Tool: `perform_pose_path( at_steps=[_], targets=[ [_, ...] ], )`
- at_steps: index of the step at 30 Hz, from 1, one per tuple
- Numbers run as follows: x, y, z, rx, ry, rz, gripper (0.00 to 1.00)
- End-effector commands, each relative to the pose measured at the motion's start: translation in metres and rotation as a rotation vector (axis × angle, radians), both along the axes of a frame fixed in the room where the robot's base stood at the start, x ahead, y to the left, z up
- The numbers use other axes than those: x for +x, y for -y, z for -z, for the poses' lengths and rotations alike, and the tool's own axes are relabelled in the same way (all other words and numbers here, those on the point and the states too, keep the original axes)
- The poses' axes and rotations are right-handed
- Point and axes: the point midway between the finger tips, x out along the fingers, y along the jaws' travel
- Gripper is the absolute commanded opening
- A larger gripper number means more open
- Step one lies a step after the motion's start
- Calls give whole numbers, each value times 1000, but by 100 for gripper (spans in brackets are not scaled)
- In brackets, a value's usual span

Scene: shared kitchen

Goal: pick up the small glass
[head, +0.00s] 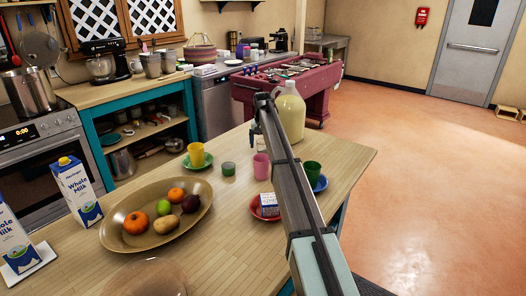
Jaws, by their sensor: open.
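A small dark green glass (229,169) stands upright on the wooden table, between the yellow cup and the pink cup. A pale, clear-looking object (262,144) shows partly behind my arm; I cannot tell whether it is a glass. My arm reaches from the lower right up over the table. My gripper (255,133) is at the arm's far end, above the table, to the right of the green glass and apart from it. It is small and dark in the view; it is open, and no object shows in it.
A yellow cup (196,154), a pink cup (261,166) and a green cup (312,174) stand near the glass. A cream jug (290,112) is behind my arm. A fruit bowl (119,229) and milk cartons (77,192) are at left. The table's right end (350,158) is clear.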

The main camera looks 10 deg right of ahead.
Motion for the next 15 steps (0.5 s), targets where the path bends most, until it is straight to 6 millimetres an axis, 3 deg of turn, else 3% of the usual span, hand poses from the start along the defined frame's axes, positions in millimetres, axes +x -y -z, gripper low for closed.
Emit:
perform_pose_path(
  at_steps=[5, 12, 15],
  targets=[
    [2, 0, 21, 0, -1, 0, 91],
    [3, 0, 23, 0, 0, 0, 91],
    [3, 0, 23, 0, 0, 0, 82]
  ],
)
